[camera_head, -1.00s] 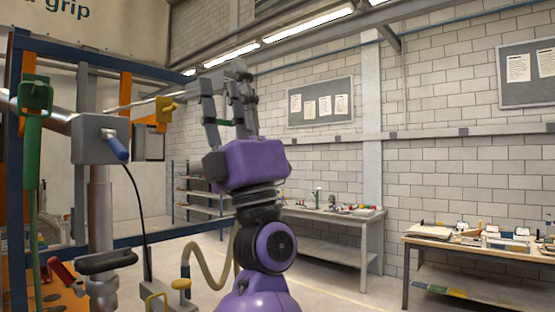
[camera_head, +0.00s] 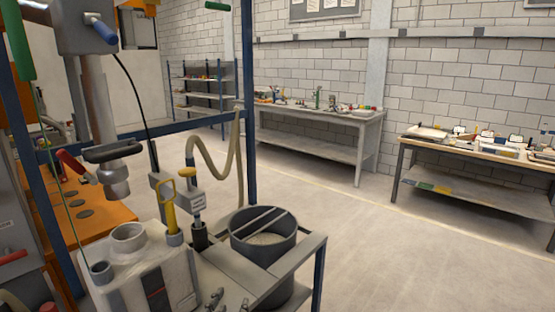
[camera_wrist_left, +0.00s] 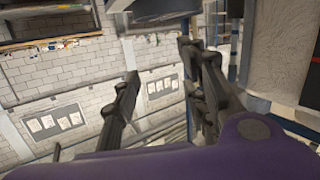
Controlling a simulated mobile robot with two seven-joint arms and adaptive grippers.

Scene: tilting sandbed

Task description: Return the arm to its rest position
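My left gripper (camera_wrist_left: 160,62) shows in the left wrist view with its two dark fingers spread apart and nothing between them. Its purple body fills the bottom of that view. In the head view only small dark grey parts, which look like the tips of my left gripper (camera_head: 228,300), show at the bottom edge, in front of the metal bench frame. The rest of my left arm is out of the head view. My right gripper is in neither view.
A grey bench holds a white machine (camera_head: 140,270) and a round dark sieve or pot (camera_head: 262,238). An orange rig (camera_head: 55,215) and blue posts (camera_head: 249,120) stand at left. Worktables (camera_head: 372,118) line the brick wall. The floor at right (camera_head: 400,250) is clear.

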